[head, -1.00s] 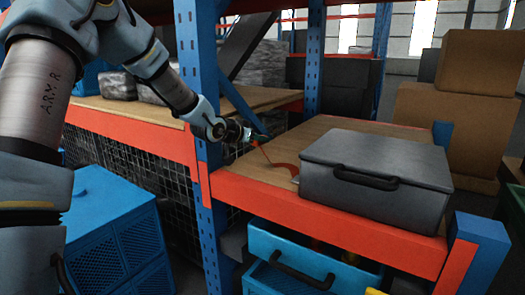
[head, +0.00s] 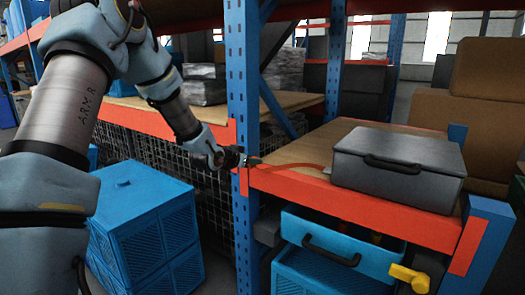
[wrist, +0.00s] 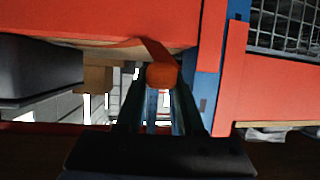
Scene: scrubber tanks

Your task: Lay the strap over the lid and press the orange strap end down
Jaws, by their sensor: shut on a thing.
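A dark grey case (head: 405,182) with a flat lid (head: 400,143) stands on the shelf at the right in the head view. An orange-red strap (head: 300,166) runs along the shelf top from the case's left side to my gripper (head: 254,161). My gripper is left of the case, by the shelf's front edge and the blue post. In the wrist view, my gripper (wrist: 160,90) is shut on the rounded orange strap end (wrist: 162,74). The strap (wrist: 155,48) trails from it past the shelf. No strap shows over the lid. The strap's join to the case is unclear.
The orange shelf beam (head: 345,208) and blue upright post (head: 243,100) are close to my gripper. Cardboard boxes (head: 490,110) stand behind the case at the right. A blue bin (head: 340,250) with a yellow part is below. Another blue crate (head: 150,240) stands lower left.

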